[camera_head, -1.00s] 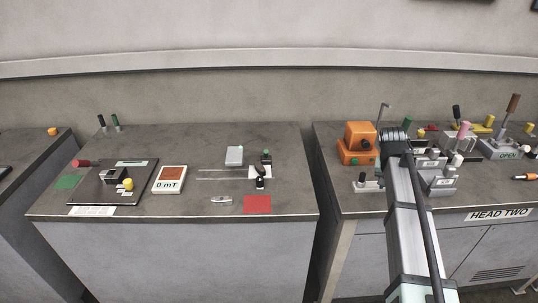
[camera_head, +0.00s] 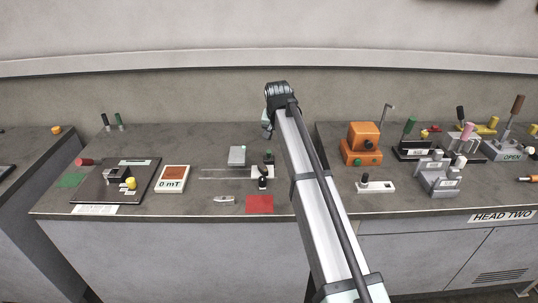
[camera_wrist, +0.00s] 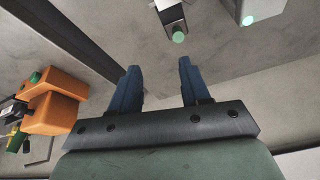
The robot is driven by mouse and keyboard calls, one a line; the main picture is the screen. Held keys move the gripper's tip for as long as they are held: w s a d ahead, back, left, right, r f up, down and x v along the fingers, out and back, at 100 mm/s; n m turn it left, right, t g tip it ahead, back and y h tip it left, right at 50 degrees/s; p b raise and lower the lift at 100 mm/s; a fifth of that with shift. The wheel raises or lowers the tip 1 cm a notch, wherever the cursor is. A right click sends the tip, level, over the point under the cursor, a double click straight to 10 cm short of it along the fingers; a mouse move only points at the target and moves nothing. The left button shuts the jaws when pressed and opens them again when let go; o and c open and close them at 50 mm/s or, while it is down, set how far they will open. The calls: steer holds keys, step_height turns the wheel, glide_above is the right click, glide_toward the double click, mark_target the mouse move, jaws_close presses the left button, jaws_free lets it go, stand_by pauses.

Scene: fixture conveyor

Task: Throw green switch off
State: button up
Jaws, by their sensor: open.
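My gripper (camera_head: 267,132) is open and empty, above the back right part of the left-hand bench (camera_head: 60,205). In the wrist view its two blue fingers (camera_wrist: 157,78) are spread with bare grey surface between them. A small switch with a green knob (camera_head: 268,155) on a black body stands on that bench, in front of and below the gripper. In the wrist view a round green knob (camera_wrist: 178,37) shows beyond the fingertips, apart from them. I cannot tell which green one is meant.
A black-knobbed part (camera_head: 262,172) and a grey block (camera_head: 237,156) stand close to the green-knobbed switch. A red square (camera_head: 259,204) lies in front. An orange box (camera_head: 362,143) stands on the right-hand bench, also seen in the wrist view (camera_wrist: 50,112). A gap separates the benches.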

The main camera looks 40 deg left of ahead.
mark_target(269, 151)
steer(key=x, duration=0.4)
steer(key=s+a+x, duration=0.1)
steer(key=x, duration=0.3)
steer(key=s+a+x, duration=0.1)
steer(key=x, duration=0.4)
steer(key=shift+a, duration=0.25)
jaws_close()
